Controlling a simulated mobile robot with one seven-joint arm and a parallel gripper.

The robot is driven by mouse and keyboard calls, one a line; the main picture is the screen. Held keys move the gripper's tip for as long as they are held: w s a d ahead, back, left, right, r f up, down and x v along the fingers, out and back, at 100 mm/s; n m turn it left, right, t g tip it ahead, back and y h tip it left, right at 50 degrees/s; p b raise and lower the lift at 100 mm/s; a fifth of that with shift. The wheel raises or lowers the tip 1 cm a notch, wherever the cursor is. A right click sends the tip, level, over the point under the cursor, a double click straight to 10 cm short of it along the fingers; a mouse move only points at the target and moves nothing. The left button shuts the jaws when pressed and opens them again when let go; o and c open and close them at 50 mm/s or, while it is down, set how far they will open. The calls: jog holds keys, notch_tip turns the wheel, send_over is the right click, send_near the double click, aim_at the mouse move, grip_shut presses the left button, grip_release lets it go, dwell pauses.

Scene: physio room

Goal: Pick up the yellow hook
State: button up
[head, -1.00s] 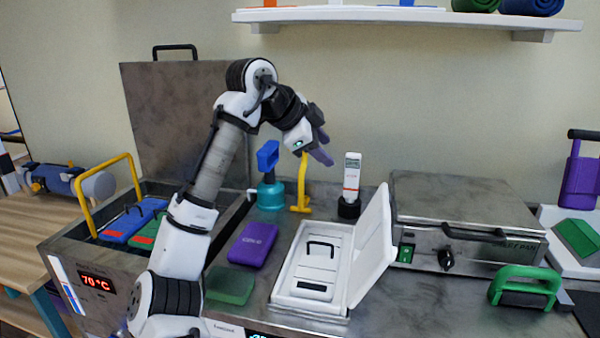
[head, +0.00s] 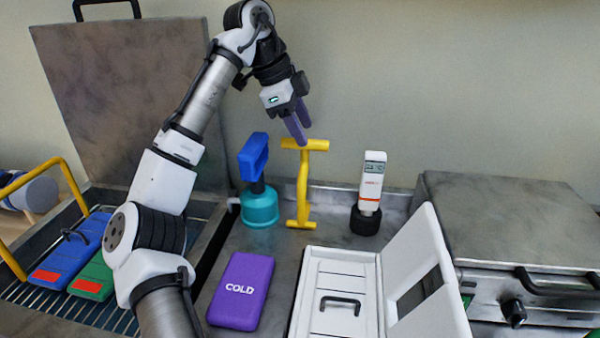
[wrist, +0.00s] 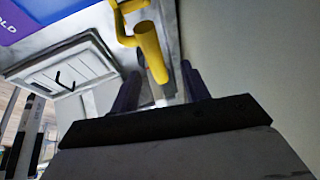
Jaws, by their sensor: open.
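The yellow hook (head: 303,186) stands upright on the steel counter near the back wall, with a crossbar at its top and a foot at its base. My gripper (head: 301,132) is just above the top of the hook, its purple fingers pointing down and apart. In the wrist view the yellow hook (wrist: 148,45) extends toward the space between the two open fingers (wrist: 160,90). The fingers hold nothing. Whether a finger touches the crossbar cannot be told.
A teal bottle with blue trigger (head: 260,205) stands close left of the hook. A white meter in a black base (head: 370,190) stands to its right. In front are a purple COLD pack (head: 240,290) and an open white case (head: 368,268). A steel appliance (head: 510,220) is at right.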

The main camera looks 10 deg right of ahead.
aim_at(304, 183)
jog(key=x, duration=0.7)
jog(key=shift+s+a, duration=0.2)
grip_shut()
